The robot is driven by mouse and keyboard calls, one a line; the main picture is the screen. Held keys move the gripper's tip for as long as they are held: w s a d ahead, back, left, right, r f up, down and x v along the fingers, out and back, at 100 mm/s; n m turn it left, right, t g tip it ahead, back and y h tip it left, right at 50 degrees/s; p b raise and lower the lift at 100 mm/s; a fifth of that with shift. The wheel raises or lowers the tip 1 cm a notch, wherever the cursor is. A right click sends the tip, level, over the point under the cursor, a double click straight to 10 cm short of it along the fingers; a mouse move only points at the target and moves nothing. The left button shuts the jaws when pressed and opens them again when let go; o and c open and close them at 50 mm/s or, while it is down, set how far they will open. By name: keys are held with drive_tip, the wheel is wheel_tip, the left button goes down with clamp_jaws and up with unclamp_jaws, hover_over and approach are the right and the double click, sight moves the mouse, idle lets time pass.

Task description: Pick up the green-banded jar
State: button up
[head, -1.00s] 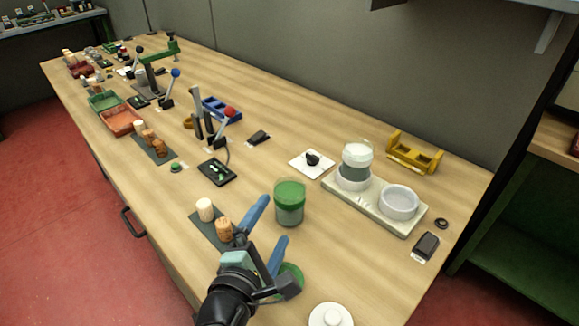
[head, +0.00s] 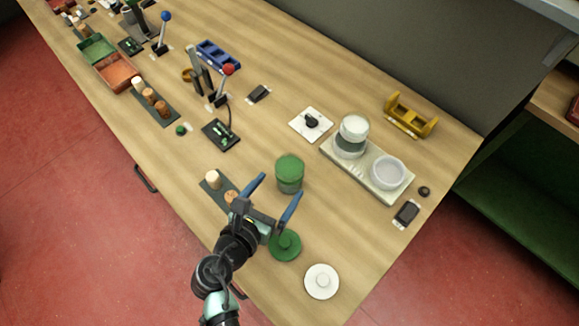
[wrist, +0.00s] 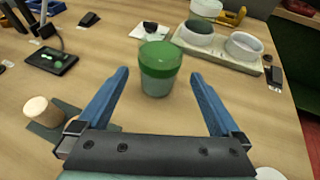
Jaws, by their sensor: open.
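The green-banded jar (head: 289,174) stands upright on the wooden bench, with a green band around its top and a clear, greyish-green lower part. In the wrist view the jar (wrist: 159,68) is upright ahead of my gripper, centred between the fingers but beyond their tips. My gripper (head: 275,192) is open and empty, its two blue fingers spread on the near side of the jar. The fingers (wrist: 161,78) also show in the wrist view, with bare bench between them. Nothing hides the jar.
A green lid (head: 285,246) and a white lid (head: 321,281) lie near the front edge. A pale stand (head: 366,178) holding a white-topped jar (head: 353,131) is to the right. A dark strip with cork stoppers (head: 213,180) is left of my gripper. The bench between gripper and jar is clear.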

sight(295, 164)
drive_tip(key=x, duration=1)
drive_tip(key=shift+f, duration=0.15)
clamp_jaws()
idle(0.5)
